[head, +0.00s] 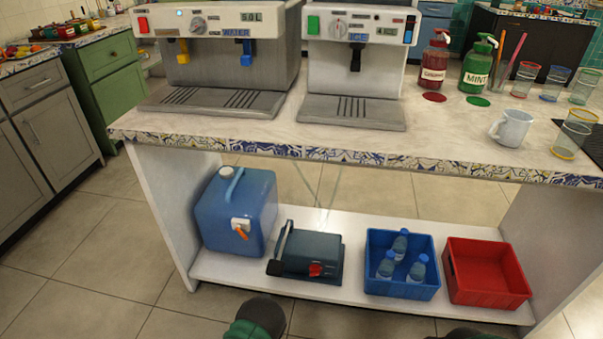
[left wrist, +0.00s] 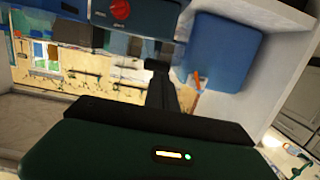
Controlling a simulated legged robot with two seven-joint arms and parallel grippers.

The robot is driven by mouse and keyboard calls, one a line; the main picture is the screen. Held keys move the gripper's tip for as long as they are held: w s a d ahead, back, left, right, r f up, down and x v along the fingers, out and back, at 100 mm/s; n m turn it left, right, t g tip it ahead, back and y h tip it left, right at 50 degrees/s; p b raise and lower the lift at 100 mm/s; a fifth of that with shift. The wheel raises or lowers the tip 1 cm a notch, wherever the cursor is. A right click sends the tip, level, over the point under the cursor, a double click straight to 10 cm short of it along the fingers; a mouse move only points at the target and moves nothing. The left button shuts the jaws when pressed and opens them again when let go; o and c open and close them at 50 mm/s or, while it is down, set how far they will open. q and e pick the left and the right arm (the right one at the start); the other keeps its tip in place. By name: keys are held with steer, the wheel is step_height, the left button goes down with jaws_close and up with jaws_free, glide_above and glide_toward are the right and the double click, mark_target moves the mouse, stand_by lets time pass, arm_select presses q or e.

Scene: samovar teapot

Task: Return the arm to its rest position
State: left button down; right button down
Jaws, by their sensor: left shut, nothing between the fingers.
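My left arm shows at the bottom of the head view, with the dark end of my left gripper (head: 262,312) in front of the lower shelf, below the teal box. In the left wrist view the dark fingers of my left gripper (left wrist: 158,66) are together, with nothing between them. They are apart from the blue container and the teal box beyond. Only a small dark piece shows at the bottom right edge of the head view; my right gripper cannot be made out.
The lower shelf (head: 350,287) holds a blue water container (head: 240,205), a teal box (head: 312,255), a blue crate (head: 402,288) with bottles and a red crate (head: 487,272). Above, the counter (head: 330,145) carries two coffee machines, syrup bottles, a mug (head: 514,128) and glasses. Floor in front is clear.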

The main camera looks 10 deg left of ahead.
arm_select(q)
step_height(320, 180, up, 12)
steer(key=a+n+g+y, duration=0.1)
steer(key=n+g, duration=0.1)
steer(key=g, duration=0.5)
steer(key=s+r+m+g, duration=0.1)
steer(key=s+r+g, duration=0.3)
steer(key=s, duration=0.7)
steer(key=s+r+m+g, duration=0.1)
steer(key=s+r+g, duration=0.2)
steer(key=s+r, duration=0.55)
steer(key=w+a+p+v, duration=0.1)
steer(key=w+p+v, duration=0.1)
steer(key=p+v, duration=1.5)
steer(key=w+a+r+p+v, duration=0.1)
steer(key=w+p+v, duration=0.1)
steer(key=p+v, duration=1.5)
steer(key=shift+w+d+r+h+p, duration=0.15)
steer(key=shift+w+r+h+p, duration=0.2)
steer(key=shift+p, duration=1.45)
steer(key=shift+s, duration=0.15)
